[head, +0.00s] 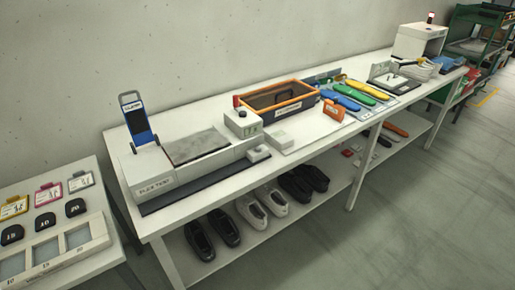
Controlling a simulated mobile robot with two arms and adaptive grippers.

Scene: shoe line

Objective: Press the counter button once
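A white flex-test machine (160,178) stands at the near left end of the long table. A white box (238,119) with a small dark round spot on top and a pale green panel on its front stands at the machine's right end. It may be the counter, but its markings are too small to read. A small white block (258,153) with a raised top sits in front of it. I cannot tell which of these bears the counter button. Neither of my grippers shows in the head view.
An orange-rimmed tray (283,105), an orange tag (334,110) and coloured shoe-shaped pieces (345,97) lie farther right. A side table (90,270) holds tags. Floor (430,220) is clear in front.

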